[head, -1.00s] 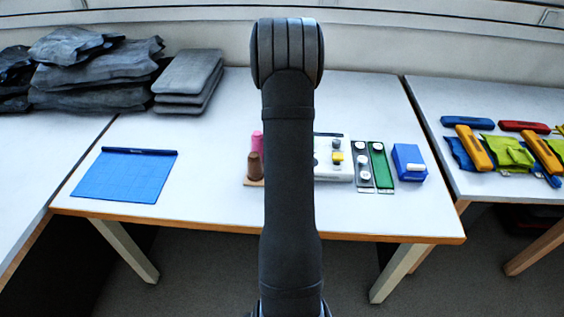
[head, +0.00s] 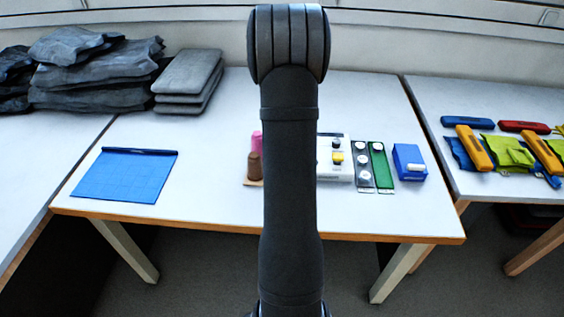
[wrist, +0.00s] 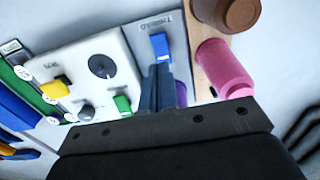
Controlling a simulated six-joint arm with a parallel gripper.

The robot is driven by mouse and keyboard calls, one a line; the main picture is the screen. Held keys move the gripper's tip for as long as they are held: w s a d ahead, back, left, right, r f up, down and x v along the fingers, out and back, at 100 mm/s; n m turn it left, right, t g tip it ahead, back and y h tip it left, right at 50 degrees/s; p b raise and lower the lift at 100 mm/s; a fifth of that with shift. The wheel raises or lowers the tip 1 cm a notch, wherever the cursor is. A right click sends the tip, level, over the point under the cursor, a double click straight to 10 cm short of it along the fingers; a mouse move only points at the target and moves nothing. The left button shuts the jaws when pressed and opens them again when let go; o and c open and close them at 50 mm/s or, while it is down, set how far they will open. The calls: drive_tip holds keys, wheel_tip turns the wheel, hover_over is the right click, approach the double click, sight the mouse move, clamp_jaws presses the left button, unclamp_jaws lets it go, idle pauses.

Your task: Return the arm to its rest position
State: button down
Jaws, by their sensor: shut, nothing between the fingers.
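My arm (head: 288,180) stands upright in the middle of the head view and hides my gripper there. In the wrist view my gripper (wrist: 163,72) is shut, with its two dark fingers together and nothing between them. The fingers overlap a grey panel (wrist: 177,35) with a blue part (wrist: 160,47) near the fingertips. I cannot tell the height of the fingertips above it.
A white device with knobs (head: 335,170), a green strip (head: 380,165), a blue box (head: 409,162) and pink and brown spools (head: 255,168) stand near my arm. A blue mat (head: 125,176) lies left. Dark bags (head: 95,70) and orange tools (head: 474,147) lie on side tables.

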drive_tip(key=shift+r, duration=0.2)
wheel_tip(320, 180, down, 7)
drive_tip(key=shift+f, duration=0.1)
idle(0.6)
drive_tip(key=shift+r, duration=0.2)
wheel_tip(320, 180, up, 9)
drive_tip(key=shift+r, duration=0.15)
idle(1.1)
